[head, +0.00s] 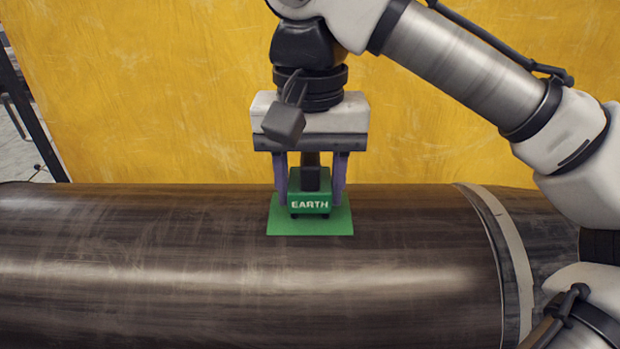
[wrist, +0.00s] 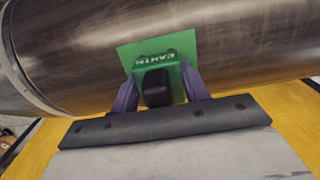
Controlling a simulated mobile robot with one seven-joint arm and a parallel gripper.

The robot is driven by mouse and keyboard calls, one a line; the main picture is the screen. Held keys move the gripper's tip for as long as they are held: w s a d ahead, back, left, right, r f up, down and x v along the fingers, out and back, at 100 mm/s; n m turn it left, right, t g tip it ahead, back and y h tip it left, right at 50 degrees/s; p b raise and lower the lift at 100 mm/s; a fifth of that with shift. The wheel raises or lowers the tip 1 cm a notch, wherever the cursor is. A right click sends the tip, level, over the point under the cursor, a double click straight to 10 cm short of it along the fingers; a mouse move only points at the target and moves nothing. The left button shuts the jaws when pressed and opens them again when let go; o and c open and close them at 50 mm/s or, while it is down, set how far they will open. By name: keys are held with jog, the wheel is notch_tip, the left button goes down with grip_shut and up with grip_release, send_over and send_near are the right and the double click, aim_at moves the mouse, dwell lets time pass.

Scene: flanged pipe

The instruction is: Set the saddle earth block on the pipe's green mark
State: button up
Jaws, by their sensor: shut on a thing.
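The saddle earth block (head: 309,205) is green with a white EARTH label and a dark post on top. My gripper (head: 311,190) points down with its purple fingers shut on the block from both sides. The green mark (head: 310,226) is a flat square on top of the dark pipe (head: 130,250). In the head view the block appears over the mark, with green showing on both sides and in front. In the wrist view the block (wrist: 158,75) also overlaps the mark (wrist: 128,55). Whether its underside touches the pipe is hard to tell.
A light flange ring (head: 505,245) circles the pipe to the right. A yellow panel (head: 160,90) stands behind the pipe. My arm reaches in from the upper right. The pipe's top left of the mark is clear.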

jog(key=shift+f, duration=0.4)
jog(key=o, duration=1.1)
jog(key=shift+c, duration=0.2)
